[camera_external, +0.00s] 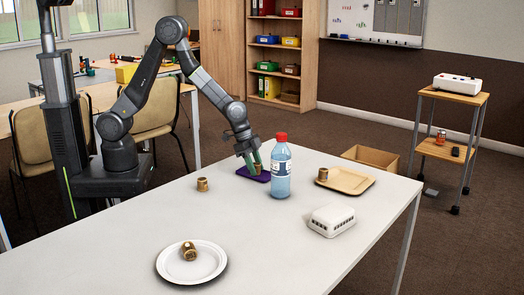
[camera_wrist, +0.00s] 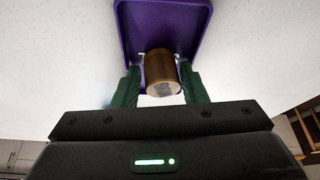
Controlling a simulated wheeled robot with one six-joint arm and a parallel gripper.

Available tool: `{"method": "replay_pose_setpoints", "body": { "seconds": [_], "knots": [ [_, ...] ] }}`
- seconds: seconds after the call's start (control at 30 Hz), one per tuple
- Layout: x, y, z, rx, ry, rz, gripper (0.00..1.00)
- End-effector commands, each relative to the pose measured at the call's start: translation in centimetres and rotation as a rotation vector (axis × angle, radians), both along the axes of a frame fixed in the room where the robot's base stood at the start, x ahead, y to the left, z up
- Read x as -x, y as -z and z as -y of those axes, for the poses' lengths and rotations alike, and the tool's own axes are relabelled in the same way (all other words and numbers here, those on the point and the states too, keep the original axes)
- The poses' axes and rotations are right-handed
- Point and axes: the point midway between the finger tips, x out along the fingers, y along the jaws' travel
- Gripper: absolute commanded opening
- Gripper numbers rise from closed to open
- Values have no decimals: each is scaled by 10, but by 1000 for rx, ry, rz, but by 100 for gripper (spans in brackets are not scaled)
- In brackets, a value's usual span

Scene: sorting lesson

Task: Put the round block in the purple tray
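A brown, brass-like round block (camera_wrist: 161,72) sits between the green fingers of my gripper (camera_wrist: 160,85) in the wrist view. The fingers appear closed against its two sides. In the external view my gripper (camera_external: 252,164) reaches down at the far side of the white table, with the block (camera_external: 258,169) low at its fingertips. The purple tray (camera_external: 245,173) lies under it, left of the bottle; it also shows in the wrist view (camera_wrist: 128,22), beyond and beneath the block. Whether the block touches the tray floor I cannot tell.
A water bottle (camera_external: 280,172) with a red cap stands close right of my gripper. A white box (camera_external: 331,221) sits at right. The table's middle is clear.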

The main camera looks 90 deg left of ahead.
Motion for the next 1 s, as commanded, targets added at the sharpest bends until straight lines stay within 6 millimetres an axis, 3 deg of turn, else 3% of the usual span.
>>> {"method": "replay_pose_setpoints", "body": {
  "seconds": [0.23, 0.7, 1.0],
  "knots": [
    [3, -15, -2, 0, 1, 3, 39],
    [32, -95, -20, 1, 0, 3, 39],
    [39, -113, -24, 0, -1, 0, 39]
  ]
}}
